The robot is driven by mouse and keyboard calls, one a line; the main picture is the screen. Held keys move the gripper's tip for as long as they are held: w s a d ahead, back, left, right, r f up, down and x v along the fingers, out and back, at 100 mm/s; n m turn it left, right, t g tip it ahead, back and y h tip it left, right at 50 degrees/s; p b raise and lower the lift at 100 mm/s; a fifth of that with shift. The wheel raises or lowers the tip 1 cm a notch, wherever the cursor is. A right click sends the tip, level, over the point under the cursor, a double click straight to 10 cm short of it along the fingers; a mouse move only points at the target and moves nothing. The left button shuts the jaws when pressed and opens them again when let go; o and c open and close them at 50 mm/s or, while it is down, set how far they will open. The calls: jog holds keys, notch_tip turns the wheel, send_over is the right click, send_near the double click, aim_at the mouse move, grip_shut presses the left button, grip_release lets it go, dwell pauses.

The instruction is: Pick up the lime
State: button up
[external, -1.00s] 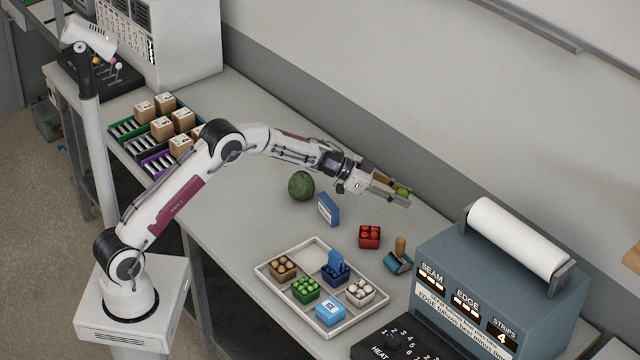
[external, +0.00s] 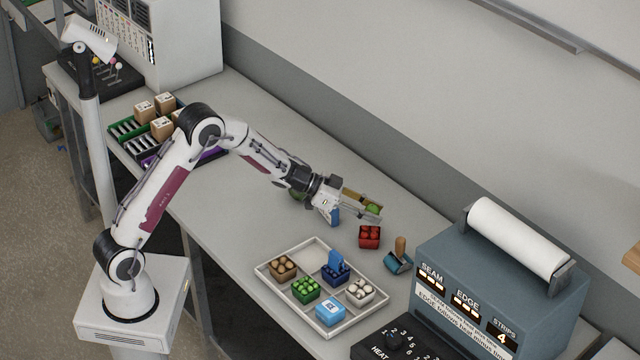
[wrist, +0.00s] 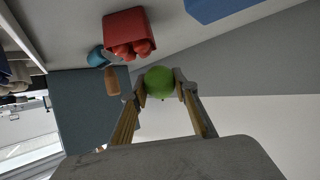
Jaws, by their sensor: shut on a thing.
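The lime (external: 373,209) is a small green ball between the fingertips of my gripper (external: 368,207). In the wrist view the lime (wrist: 159,82) sits between both fingertips, and my gripper (wrist: 158,88) is shut on it. In the external view my gripper holds it above the bench, behind the tray and near the red box. Part of the lime is hidden by the fingers.
A red box (external: 369,237) of round red things stands near my gripper. A blue box (external: 334,216) and a larger dark green ball (external: 297,195) are partly behind my wrist. A divided tray (external: 262,271) lies in front. A grey machine (external: 480,275) stands at right.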

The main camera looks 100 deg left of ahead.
jog(key=shift+s+d, duration=2.1)
